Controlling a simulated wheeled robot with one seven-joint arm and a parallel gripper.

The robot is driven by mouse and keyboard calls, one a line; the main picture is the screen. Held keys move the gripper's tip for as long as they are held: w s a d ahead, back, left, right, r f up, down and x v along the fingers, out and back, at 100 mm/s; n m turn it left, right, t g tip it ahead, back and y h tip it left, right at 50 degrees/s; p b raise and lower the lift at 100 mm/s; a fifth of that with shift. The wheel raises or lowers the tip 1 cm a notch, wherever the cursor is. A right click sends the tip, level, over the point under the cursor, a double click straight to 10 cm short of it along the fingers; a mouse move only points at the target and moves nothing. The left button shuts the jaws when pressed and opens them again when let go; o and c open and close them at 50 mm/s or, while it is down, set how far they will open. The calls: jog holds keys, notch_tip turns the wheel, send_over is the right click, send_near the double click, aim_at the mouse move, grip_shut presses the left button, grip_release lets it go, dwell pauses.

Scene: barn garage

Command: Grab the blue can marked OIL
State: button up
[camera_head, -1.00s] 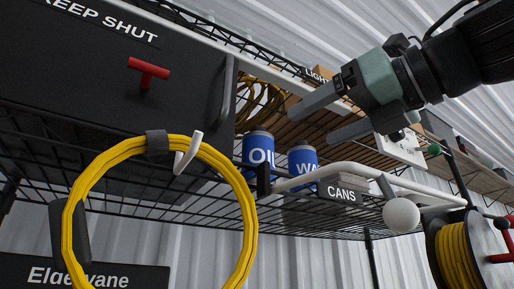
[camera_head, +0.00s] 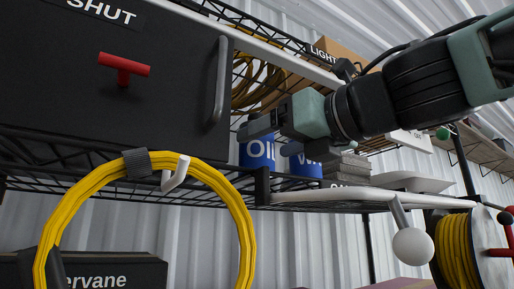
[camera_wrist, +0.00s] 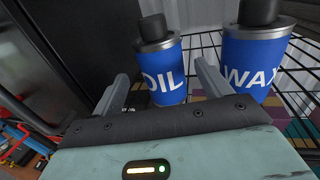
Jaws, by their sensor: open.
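The blue can marked OIL (camera_head: 257,154) stands on the wire shelf, left of a second blue can marked WAX (camera_head: 306,164). In the wrist view the OIL can (camera_wrist: 162,72) is upright with a dark cap, and the WAX can (camera_wrist: 252,62) stands to its right. My gripper (camera_head: 268,136) is open and empty in front of the cans. In the wrist view its two fingers (camera_wrist: 160,88) point toward the OIL can, one on either side of it as seen from there. I cannot tell whether the fingers have reached the can. In the head view my gripper hides the upper parts of both cans.
A dark cabinet (camera_head: 60,90) with a red T-handle (camera_head: 124,66) stands close on the left. A yellow hose coil (camera_head: 75,205) hangs in front of the wire shelf.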

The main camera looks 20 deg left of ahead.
aim_at(269, 144)
jog(key=x, duration=0.4)
jog(key=shift+w+a+f+p, duration=0.1)
jog(key=shift+w+f+p, duration=0.05)
jog(key=shift+w+p, duration=0.15)
jog(key=shift+s, duration=0.1)
jog(key=c, duration=1.2)
